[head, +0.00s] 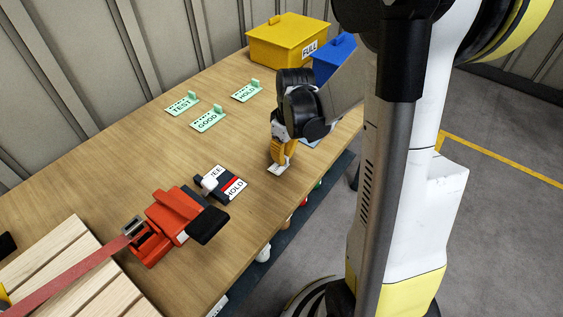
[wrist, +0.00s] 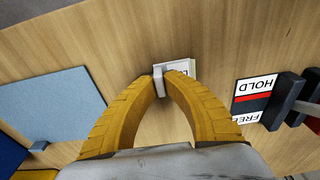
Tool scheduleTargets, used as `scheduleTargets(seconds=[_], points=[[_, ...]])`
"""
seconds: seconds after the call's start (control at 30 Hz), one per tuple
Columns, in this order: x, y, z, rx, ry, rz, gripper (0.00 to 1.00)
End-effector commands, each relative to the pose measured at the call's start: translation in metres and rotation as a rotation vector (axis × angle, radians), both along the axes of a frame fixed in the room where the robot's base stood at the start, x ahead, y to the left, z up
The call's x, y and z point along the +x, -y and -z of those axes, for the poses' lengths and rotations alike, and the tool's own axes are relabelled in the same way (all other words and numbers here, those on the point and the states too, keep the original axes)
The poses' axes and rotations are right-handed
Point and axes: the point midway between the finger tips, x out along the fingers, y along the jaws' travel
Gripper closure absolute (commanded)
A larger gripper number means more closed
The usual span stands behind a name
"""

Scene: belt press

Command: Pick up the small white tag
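The small white tag (head: 274,171) lies on the wooden table near its front edge, below my gripper (head: 281,162). In the wrist view, the tag's plate (wrist: 181,66) shows beyond my yellow fingertips (wrist: 164,78), with its upright white tab (wrist: 158,81) between them. The fingers are closed in on the tab from both sides. The tag looks flat against the table or very near it; I cannot tell whether there is a gap. The right finger hides part of the plate and its print.
A FREE/HOLD sign (head: 233,183) with a dark and red clamp-like piece stands left of my gripper, near an orange tool (head: 172,217). Green tags (head: 208,120), a yellow FULL bin (head: 287,42) and a blue bin (head: 333,56) are farther back. A blue-grey plate (wrist: 52,100) lies nearby.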

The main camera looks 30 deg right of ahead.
Motion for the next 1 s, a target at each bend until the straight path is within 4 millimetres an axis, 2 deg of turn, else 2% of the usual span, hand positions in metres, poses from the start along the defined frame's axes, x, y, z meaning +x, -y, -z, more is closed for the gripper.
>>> scheduleTargets(seconds=[0.47,0.57,0.73,1.0], points=[[0.0,0.0,-0.006,0.0,0.0,0.0,1.0],[-0.001,0.0,-0.017,0.0,0.0,0.0,1.0],[0.0,0.0,-0.048,0.0,0.0,0.0,1.0],[-0.041,0.052,-0.083,0.0,-0.001,0.007,1.0]])
